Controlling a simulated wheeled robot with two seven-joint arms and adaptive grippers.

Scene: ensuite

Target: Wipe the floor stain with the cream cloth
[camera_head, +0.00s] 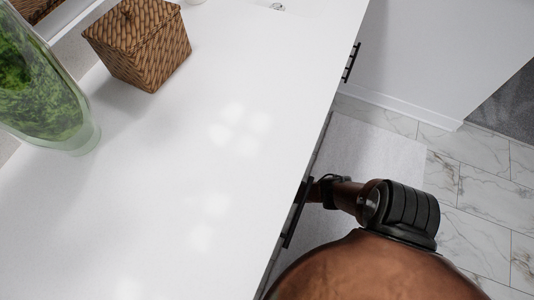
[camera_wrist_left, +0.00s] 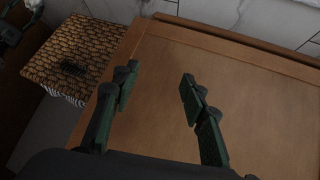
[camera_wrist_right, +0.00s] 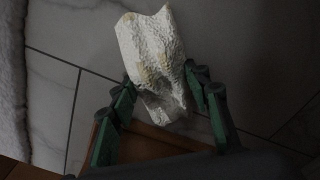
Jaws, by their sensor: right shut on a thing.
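The cream cloth (camera_wrist_right: 150,50) shows in the right wrist view, crumpled and pale with faint yellowish patches. My right gripper (camera_wrist_right: 163,88) is shut on it, with its fingers on either side of the cloth's lower part. The cloth hangs out beyond the fingertips, over grey tiles. My left gripper (camera_wrist_left: 157,80) is open and empty in the left wrist view, in front of a brown wooden panel. No floor stain can be made out in any view. The head view does not show either gripper's fingers clearly or the cloth.
A white counter (camera_head: 170,190) fills much of the head view, with a lidded wicker basket (camera_head: 140,45) and a green glass vase (camera_head: 40,90) on it. Marble tiles (camera_head: 470,240) lie at right beside a pale mat (camera_head: 370,150). A woven-topped basket (camera_wrist_left: 75,55) stands left of the wooden panel (camera_wrist_left: 240,90).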

